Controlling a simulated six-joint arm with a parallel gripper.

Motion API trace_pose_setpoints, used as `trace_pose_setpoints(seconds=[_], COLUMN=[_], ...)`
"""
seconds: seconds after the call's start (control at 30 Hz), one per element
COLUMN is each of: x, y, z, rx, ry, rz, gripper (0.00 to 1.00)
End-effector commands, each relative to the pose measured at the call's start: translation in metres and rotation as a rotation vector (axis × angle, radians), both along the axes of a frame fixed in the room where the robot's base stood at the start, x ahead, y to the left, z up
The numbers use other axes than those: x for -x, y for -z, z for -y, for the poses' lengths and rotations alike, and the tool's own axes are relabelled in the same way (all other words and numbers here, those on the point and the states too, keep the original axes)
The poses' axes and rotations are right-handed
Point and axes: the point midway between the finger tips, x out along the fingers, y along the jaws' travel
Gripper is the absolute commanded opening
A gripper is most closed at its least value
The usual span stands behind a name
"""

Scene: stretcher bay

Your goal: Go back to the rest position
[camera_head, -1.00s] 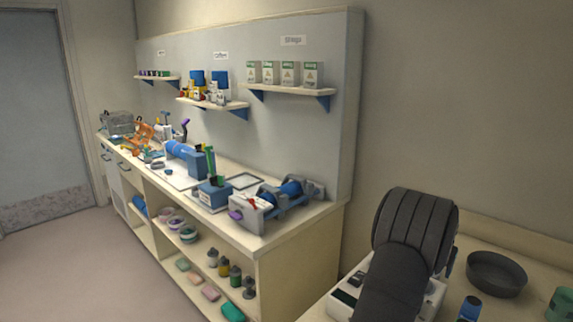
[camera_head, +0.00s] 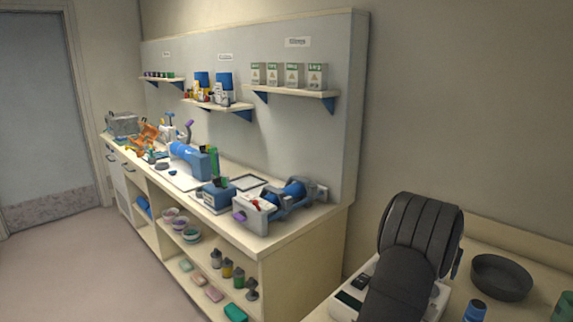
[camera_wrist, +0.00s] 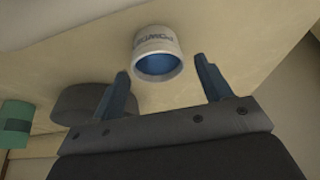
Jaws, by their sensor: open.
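My gripper (camera_wrist: 162,88) shows in the wrist view with its two dark blue-grey fingers spread apart. It is open, with nothing held between the fingers. A white cup-like container with a blue inside (camera_wrist: 157,52) and blurred lettering shows beyond the fingertips, apart from them as far as I can tell. In the head view my dark arm stands at the lower right over the near counter.
A dark round bowl (camera_head: 501,277) and a blue-topped container (camera_head: 475,309) stand on the right counter. A white device (camera_head: 350,299) sits beside my arm. The long workbench (camera_head: 296,232) carries tools and machines. Shelves (camera_head: 297,91) hang above it. Open floor (camera_head: 110,270) lies at left.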

Motion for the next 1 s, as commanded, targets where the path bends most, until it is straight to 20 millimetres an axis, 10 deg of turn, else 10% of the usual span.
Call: trace_pose_setpoints(seconds=[0.1, 0.7, 1.0], x=[0.001, 0.033, 0.015], y=[0.017, -0.093, -0.03], z=[-0.001, -0.033, -0.015], rx=[-0.002, 0.0, -0.002], ry=[0.0, 0.0, 0.0], rz=[-0.002, 0.0, -0.002], gripper=[0.71, 0.71, 0.71])
